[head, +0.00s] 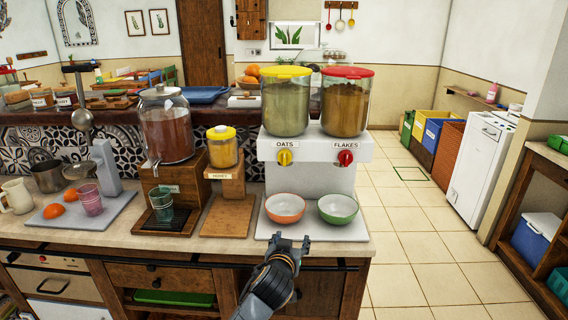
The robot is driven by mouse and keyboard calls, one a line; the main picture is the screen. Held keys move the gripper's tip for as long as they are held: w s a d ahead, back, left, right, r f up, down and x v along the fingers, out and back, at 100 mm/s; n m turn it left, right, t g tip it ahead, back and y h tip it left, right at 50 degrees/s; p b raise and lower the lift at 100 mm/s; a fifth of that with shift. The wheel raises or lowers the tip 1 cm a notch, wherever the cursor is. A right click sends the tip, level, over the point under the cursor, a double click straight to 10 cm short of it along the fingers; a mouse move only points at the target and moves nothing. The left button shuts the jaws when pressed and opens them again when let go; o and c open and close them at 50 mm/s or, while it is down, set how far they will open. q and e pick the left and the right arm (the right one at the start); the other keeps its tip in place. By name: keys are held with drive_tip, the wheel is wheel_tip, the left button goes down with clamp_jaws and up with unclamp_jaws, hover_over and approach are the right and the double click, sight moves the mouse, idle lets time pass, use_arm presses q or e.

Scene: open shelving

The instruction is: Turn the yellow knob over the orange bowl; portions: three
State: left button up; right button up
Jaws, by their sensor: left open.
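The yellow knob (284,157) is on the front of the white dispenser (315,180), under the label OATS and a clear canister of pale oats (286,106) with a yellow lid. The orange bowl (285,215) stands upright on the dispenser's base below this knob. I cannot make out any food in it. My left gripper (291,241) is open and empty at the counter's front edge, in front of and below the orange bowl, apart from bowl and knob. My right gripper is not in view.
A red knob (345,158) labelled FLAKES sits to the right, above a green bowl (338,209). Left of the dispenser are a honey jar (222,152) on a wooden stand and a drink dispenser (166,130) with a glass (161,204). The floor at right is clear.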

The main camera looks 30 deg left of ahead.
sight(284, 159)
use_arm(q)
drive_tip(key=s+a+r+n+t+y, duration=0.1)
drive_tip(key=s+r+n, duration=0.1)
drive_tip(key=r, duration=0.7)
drive_tip(key=s+a+r+n+t+y, duration=0.1)
drive_tip(key=s+r+y, duration=0.1)
drive_tip(key=r, duration=0.7)
drive_tip(key=p+x, duration=0.2)
drive_tip(key=x, duration=1)
drive_tip(key=shift+w+d+r, duration=0.15)
drive_tip(key=shift+d, duration=0.05)
drive_tip(key=shift+x, duration=0.8)
drive_tip(key=c, duration=1.2)
drive_tip(key=shift+o, duration=0.2)
drive_tip(key=shift+p, duration=0.3)
